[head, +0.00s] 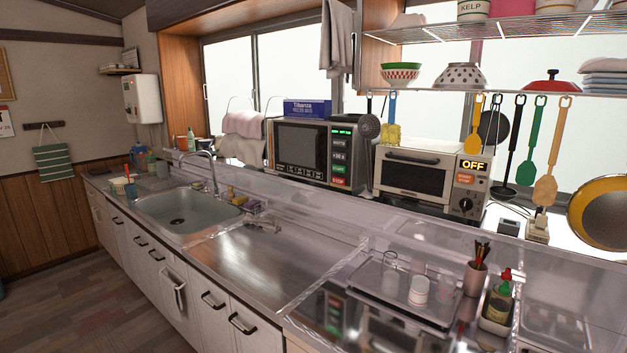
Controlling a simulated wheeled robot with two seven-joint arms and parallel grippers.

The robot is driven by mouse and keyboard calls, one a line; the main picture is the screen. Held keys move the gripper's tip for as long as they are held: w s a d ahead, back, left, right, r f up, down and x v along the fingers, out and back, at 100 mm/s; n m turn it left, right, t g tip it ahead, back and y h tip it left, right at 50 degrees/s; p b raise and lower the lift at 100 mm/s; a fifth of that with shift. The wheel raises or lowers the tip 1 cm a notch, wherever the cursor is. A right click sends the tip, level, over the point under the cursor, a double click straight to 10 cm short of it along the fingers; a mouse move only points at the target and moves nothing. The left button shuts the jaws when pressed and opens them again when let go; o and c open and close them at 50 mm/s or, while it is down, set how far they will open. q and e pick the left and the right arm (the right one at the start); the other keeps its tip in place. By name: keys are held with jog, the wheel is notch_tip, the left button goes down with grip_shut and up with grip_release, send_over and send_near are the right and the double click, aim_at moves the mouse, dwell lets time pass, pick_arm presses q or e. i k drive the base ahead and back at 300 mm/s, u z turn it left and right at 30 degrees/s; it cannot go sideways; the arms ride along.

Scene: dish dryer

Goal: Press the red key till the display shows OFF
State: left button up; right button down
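A white oven-like appliance (413,176) with a dark window and a handle stands on the raised ledge right of centre. Its display (473,165) reads OFF in yellow. Below the display is an orange-red key (465,179) with small white lettering, and below that a dark round knob (465,204). To its left, a microwave (312,152) has a green-lit display (342,132), a green key and a red key (338,181) at the bottom of its panel. Neither of my grippers is in view.
Utensils, including an orange spatula (546,189), hang right of the white appliance. In front, a tray (375,303) holds glasses, near a utensil cup (475,279) and a sauce bottle (499,297). The sink (187,212) is left; the steel counter (250,270) between is mostly clear.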

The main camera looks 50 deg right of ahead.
aim_at(342, 182)
jog(key=z, duration=0.45)
jog(key=i, duration=1.1)
jog(key=z, duration=0.7)
